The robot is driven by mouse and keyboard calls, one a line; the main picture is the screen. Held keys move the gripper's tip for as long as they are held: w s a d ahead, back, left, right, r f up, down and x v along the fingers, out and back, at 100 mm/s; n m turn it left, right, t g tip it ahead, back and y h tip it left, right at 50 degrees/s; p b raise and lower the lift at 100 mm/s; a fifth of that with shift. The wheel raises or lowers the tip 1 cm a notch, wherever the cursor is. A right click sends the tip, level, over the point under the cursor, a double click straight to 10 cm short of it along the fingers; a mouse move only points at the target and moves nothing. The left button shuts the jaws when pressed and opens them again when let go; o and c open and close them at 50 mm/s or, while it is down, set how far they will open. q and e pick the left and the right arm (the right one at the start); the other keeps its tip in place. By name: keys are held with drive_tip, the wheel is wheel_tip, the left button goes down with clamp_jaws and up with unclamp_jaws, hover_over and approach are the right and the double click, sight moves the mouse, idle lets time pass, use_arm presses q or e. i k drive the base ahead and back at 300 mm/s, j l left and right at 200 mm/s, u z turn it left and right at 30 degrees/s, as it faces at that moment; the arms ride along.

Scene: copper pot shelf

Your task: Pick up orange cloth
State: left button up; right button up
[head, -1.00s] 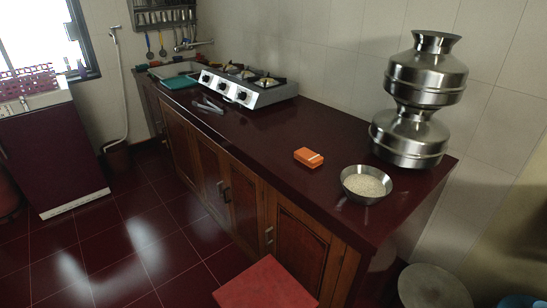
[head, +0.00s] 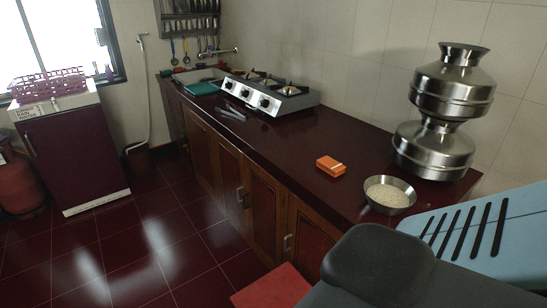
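The orange cloth (head: 331,166) appears as a small, folded orange block lying on the dark red counter (head: 300,140), left of the steel bowl. Part of my arm, with a dark rounded link and a light blue slotted cover, fills the lower right of the head view. No gripper fingers show. My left gripper is not in view, and my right gripper is not in view either.
A steel bowl of grain (head: 389,194) sits near the counter's front edge. Stacked steel pots (head: 432,150) stand behind it. A gas stove (head: 270,95) and tongs (head: 233,112) are further left. A red stool top (head: 272,286) is below the counter.

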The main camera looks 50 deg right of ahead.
sight(330, 166)
drive_tip(key=u, duration=1)
drive_tip(key=i+j+z, duration=0.1)
drive_tip(key=i+z, duration=0.3)
drive_tip(key=i, duration=0.55)
drive_tip(key=i+l+z, duration=0.1)
drive_tip(key=i+z, duration=0.35)
drive_tip(key=i, duration=0.15)
drive_tip(key=i+j+z, duration=0.15)
drive_tip(key=i+z, duration=0.25)
drive_tip(key=i, duration=0.15)
drive_tip(key=i+z, duration=0.4)
drive_tip(key=i, duration=0.2)
drive_tip(key=i+j+z, duration=0.1)
drive_tip(key=i+z, duration=0.25)
drive_tip(key=i, duration=0.25)
drive_tip(key=i+l+z, duration=0.15)
drive_tip(key=i+z, duration=0.2)
drive_tip(key=i, duration=0.2)
drive_tip(key=i+z, duration=0.35)
drive_tip(key=i, duration=0.15)
drive_tip(key=i+j+z, duration=0.2)
drive_tip(key=i+z, duration=0.2)
drive_tip(key=i, duration=0.15)
drive_tip(key=z, duration=2.9)
